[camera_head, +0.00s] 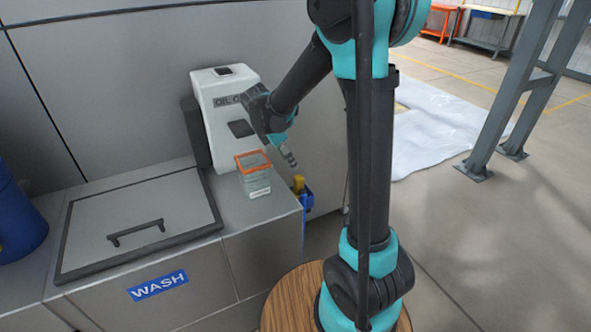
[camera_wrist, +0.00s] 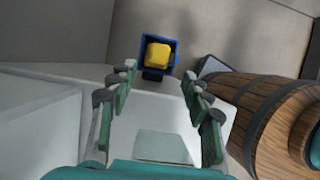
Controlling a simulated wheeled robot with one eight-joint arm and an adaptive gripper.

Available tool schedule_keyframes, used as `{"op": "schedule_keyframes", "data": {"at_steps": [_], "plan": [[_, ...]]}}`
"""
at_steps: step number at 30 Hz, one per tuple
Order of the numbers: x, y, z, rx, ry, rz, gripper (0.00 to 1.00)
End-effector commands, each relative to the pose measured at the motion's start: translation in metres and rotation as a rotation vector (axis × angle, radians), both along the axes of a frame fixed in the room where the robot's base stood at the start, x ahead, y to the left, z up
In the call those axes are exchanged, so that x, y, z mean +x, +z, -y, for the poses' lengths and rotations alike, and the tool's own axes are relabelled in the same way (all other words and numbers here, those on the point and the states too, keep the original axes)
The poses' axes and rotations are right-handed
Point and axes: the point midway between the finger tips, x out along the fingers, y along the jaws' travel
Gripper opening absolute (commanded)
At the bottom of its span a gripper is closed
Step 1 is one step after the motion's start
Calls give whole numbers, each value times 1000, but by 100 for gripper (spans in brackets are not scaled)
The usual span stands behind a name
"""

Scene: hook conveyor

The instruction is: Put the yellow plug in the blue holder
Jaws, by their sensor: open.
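The yellow plug (camera_head: 298,184) sits in the blue holder (camera_head: 307,198), which is fixed at the right end of the grey counter. In the wrist view the yellow plug (camera_wrist: 158,55) shows inside the square blue holder (camera_wrist: 146,44), seen from above. My gripper (camera_head: 289,160) is above and a little left of the plug, apart from it. In the wrist view my gripper (camera_wrist: 158,82) has its fingers spread wide with nothing between them, and the plug lies beyond the fingertips. How deep the plug sits is hidden.
A clear container with an orange rim (camera_head: 252,161) stands on the counter (camera_head: 222,199) close below my gripper. A white dispenser (camera_head: 222,88) stands behind it. A lidded wash basin (camera_head: 125,205) is at left. A wooden barrel (camera_wrist: 262,110) shows at right in the wrist view.

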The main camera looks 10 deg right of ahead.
Motion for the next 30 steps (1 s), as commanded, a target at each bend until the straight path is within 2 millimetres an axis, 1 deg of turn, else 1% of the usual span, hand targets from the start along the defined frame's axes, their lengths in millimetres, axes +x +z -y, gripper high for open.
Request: {"op": "schedule_keyframes", "data": {"at_steps": [2,5,8,12,14,15,18,21,25,27,30], "plan": [[-4,2,3,11,-29,12,49],[-17,2,14,51,-125,55,49],[-42,0,32,129,-317,134,49],[-88,-7,57,280,-684,266,49],[-107,-11,64,346,-847,317,49],[-120,-15,69,388,-956,348,49],[-151,-24,77,495,-1223,417,49],[-176,-34,81,587,-1454,466,49],[-196,-43,83,671,-1666,501,49],[-202,-46,83,697,-1733,510,49],[-206,-47,83,715,-1777,516,49]]}}
